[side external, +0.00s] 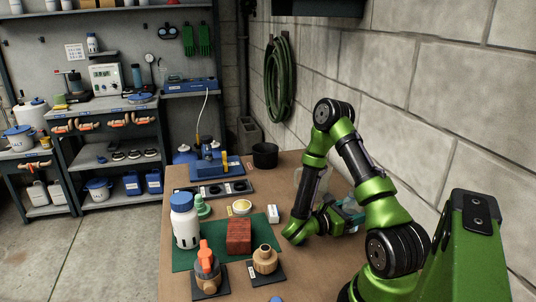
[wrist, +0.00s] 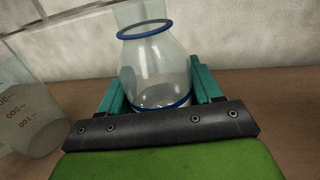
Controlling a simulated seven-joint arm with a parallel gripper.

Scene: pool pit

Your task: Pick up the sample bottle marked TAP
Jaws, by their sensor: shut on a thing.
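In the wrist view, a clear glass bottle (wrist: 152,65) with a blue ring round its neck and a blue band near its base stands between the teal fingers of my gripper (wrist: 160,88). The fingers are shut on its sides. No TAP mark shows on the side facing me. In the side view my gripper (side external: 345,217) is low at the table's right side, by the wall, and the bottle is mostly hidden there. I cannot tell whether its base touches the table.
A clear graduated beaker (wrist: 32,100) stands close left of the bottle. On the table (side external: 180,285) are a white blue-capped bottle (side external: 185,228), a red brick (side external: 239,236), an orange-handled valve (side external: 206,268), a brass fitting (side external: 265,260) and a black cup (side external: 265,155). The block wall (side external: 440,100) is close on the right.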

